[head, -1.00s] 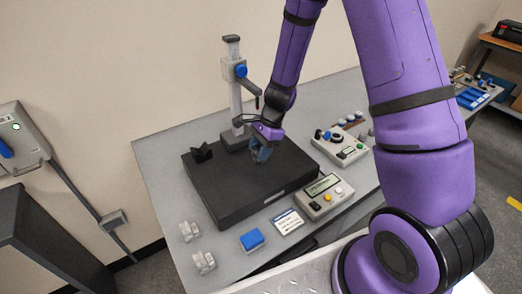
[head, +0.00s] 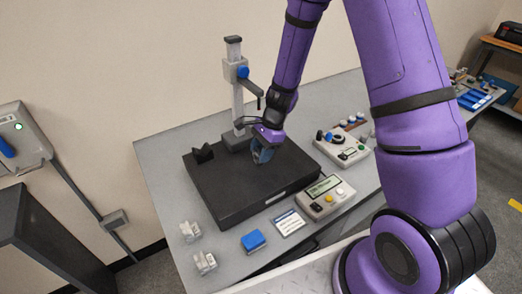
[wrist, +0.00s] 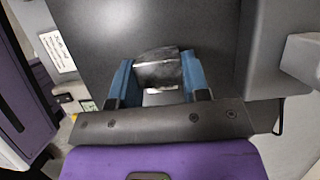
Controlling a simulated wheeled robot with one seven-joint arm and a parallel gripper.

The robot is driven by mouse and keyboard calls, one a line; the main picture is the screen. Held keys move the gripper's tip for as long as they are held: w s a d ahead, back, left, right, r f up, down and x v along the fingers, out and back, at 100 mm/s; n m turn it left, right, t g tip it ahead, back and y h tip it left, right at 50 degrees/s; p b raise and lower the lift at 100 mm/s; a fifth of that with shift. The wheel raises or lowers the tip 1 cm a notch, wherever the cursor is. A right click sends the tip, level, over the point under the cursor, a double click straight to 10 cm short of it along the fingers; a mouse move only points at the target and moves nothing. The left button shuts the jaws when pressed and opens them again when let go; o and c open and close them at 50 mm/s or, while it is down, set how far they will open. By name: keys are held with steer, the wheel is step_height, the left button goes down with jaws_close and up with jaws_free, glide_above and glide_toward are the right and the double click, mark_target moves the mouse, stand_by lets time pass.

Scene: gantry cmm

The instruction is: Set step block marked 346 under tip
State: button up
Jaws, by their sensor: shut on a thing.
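My gripper (wrist: 160,80) is shut on a grey metal step block (wrist: 160,72), held between two blue fingers in the wrist view. No marking on the block can be read. In the head view my gripper (head: 263,155) is low over the black plate (head: 232,197), close to the foot of the gauge stand (head: 237,95). I cannot tell whether the block touches the plate. The stand has a blue knob (head: 242,72) and an arm reaching right, with a thin dark tip (head: 259,102) pointing down just above and behind my gripper.
A black V-shaped block (head: 203,153) sits on the plate's left side. Two pale step-shaped blocks (head: 190,231) (head: 205,263), a blue box (head: 253,241), a label card (head: 289,222) and a display unit (head: 326,197) stand along the front. A control box (head: 343,146) is at right.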

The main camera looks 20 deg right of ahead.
steer(key=shift+f, duration=0.15)
steer(key=o, duration=1.1)
steer(key=v, duration=0.7)
steer(key=shift+r, duration=0.25)
